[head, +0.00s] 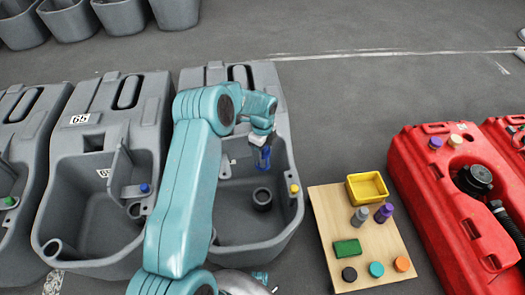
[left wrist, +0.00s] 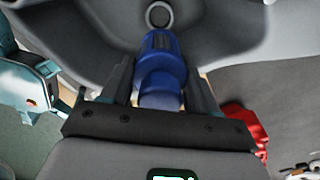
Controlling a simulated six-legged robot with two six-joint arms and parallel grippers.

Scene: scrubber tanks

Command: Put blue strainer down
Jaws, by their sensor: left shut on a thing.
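The blue strainer (head: 264,159) hangs below my left gripper (head: 262,141) in the head view, over the open basin of the middle grey tank (head: 283,225). In the left wrist view the ribbed blue strainer (left wrist: 163,60) sits between the two dark fingers of my left gripper (left wrist: 162,78), which is shut on it. A dark round pipe opening (head: 262,198) stands in the basin, a little nearer than the strainer in the head view. The ring-like opening (left wrist: 159,14) shows beyond the strainer's far end in the left wrist view. I cannot make out my right gripper.
A wooden board (head: 330,215) on the floor to the right holds a yellow tray (head: 367,187), a green block (head: 347,248) and several caps and bottles. A red tank (head: 450,205) lies farther right. Another grey tank (head: 105,165) stands at left.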

